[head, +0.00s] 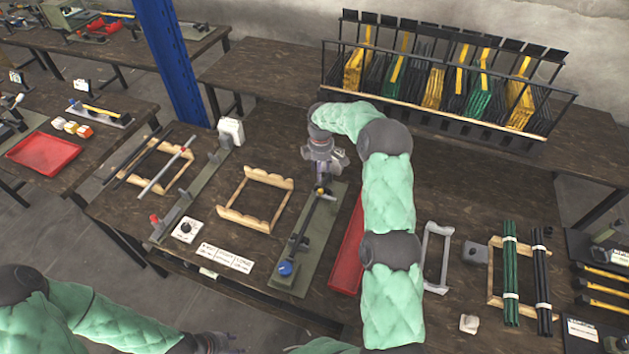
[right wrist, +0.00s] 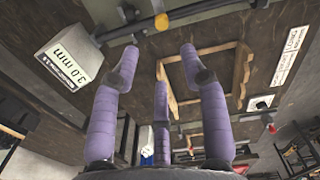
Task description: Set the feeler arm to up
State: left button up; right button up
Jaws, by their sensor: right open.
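The feeler arm (head: 305,222) appears to be the dark bar with a yellow ball (head: 320,190) at its far end, lying low along a green base plate (head: 291,287). A blue knob (head: 285,268) is at its near end. In the right wrist view the yellow ball (right wrist: 161,22) is just beyond the fingertips, with the bar running to the upper right. My right gripper (head: 322,172) is open at the ball's far end; its three purple fingers (right wrist: 160,62) are spread and empty. Any contact is unclear. My left arm enters lower left, its gripper barely showing at the bottom edge.
A white box (right wrist: 75,55) marked 3.0 mm stands beside the right gripper. A wooden cradle (head: 238,216), a dial box (head: 186,230) and label cards (head: 225,258) lie left. A red tray (head: 347,270) is right, partly behind my arm. A rack (head: 450,115) stands behind.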

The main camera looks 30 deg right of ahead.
aim_at(320, 190)
jog(key=f, duration=0.9)
jog(key=shift+s, duration=0.3)
jog(key=shift+w+f, duration=0.1)
jog(key=shift+f, duration=0.6)
grip_shut()
